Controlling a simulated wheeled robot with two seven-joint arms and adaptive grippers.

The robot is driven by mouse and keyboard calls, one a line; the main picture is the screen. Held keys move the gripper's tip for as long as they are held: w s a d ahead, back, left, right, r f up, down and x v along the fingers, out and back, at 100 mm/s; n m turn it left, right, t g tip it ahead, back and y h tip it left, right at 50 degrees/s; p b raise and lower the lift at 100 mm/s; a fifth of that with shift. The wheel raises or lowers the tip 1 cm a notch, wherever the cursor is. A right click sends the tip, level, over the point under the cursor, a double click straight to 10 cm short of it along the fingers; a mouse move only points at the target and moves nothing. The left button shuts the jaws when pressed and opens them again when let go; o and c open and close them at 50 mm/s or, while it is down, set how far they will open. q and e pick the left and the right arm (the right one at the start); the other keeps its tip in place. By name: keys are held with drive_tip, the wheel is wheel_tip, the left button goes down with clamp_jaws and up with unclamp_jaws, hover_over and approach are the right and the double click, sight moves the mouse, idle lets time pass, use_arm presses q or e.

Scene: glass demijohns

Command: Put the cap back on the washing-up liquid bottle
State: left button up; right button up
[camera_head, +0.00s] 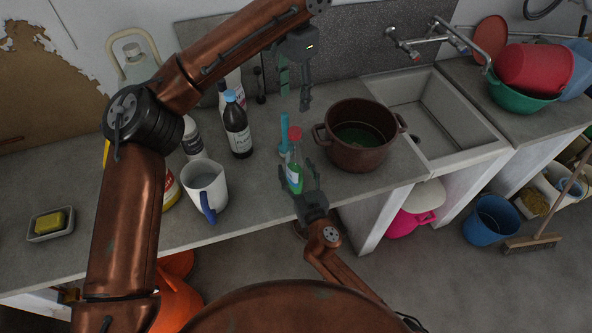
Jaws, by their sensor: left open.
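The washing-up liquid bottle (295,172), with green contents and a pale label, stands upright near the counter's front edge. A red cap (294,133) shows at its top; I cannot tell whether it is fully seated. My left gripper (294,102) is open and empty, pointing down above and behind the bottle, apart from the cap. My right gripper (298,170) reaches up from the front, its fingers around the bottle's lower part; I cannot tell whether they press on it.
A brown pot (358,155) stands close right of the bottle, before the sink (430,118). A blue-handled brush (283,130) is just behind-left. A dark bottle (237,130) and a white jug (205,183) stand left. The counter's front left is mostly clear.

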drive_tip(key=v, duration=1.1)
drive_tip(key=shift+s, duration=0.15)
drive_tip(key=shift+s, duration=0.1)
